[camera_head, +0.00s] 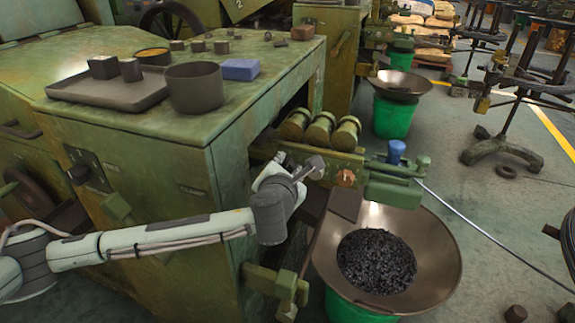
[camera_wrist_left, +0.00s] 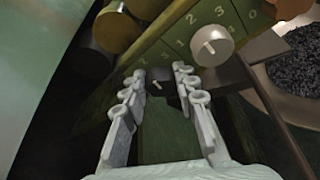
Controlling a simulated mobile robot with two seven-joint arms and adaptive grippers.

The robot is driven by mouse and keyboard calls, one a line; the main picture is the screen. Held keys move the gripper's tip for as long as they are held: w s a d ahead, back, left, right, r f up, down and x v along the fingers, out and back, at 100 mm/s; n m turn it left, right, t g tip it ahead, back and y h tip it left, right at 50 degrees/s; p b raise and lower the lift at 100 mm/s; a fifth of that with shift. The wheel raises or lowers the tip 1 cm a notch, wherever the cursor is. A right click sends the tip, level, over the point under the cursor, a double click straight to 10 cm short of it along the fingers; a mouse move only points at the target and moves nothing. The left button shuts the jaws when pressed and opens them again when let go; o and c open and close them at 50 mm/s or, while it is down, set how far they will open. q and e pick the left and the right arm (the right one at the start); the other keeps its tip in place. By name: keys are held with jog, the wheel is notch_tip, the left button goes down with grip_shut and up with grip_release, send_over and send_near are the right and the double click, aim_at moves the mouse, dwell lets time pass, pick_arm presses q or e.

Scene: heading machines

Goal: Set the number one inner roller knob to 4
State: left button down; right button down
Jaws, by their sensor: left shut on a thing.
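In the wrist view a row of dial knobs sits on a green panel with pale digits around them. My left gripper (camera_wrist_left: 159,75) has its two fingers on either side of a dark knob (camera_wrist_left: 157,85) with a short white pointer. A silver knob (camera_wrist_left: 211,45) with a white pointer stands beside it, outside the fingers. Which digit each pointer meets is too small to read for certain. In the head view my left gripper (camera_head: 303,172) reaches the panel below the rollers, next to the silver knob (camera_head: 317,165), and hides the held knob. My right gripper is not in view.
Brass rollers (camera_head: 320,132) lie above the panel. A copper-coloured hex piece (camera_head: 346,178) and a blue-topped part (camera_head: 396,152) sit to the right. A wide bowl of dark pieces (camera_head: 433,250) stands below. A tray (camera_head: 105,92) and a round pot (camera_head: 195,88) stand on the machine top.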

pick_arm(q)
jog(key=shift+d+m+t+y, duration=0.15)
jog(key=shift+m+t+y, duration=0.35)
jog(key=shift+m, duration=0.6)
jog(key=c, duration=1.4)
grip_release()
jog(key=shift+c, duration=0.2)
jog(key=v, duration=1.2)
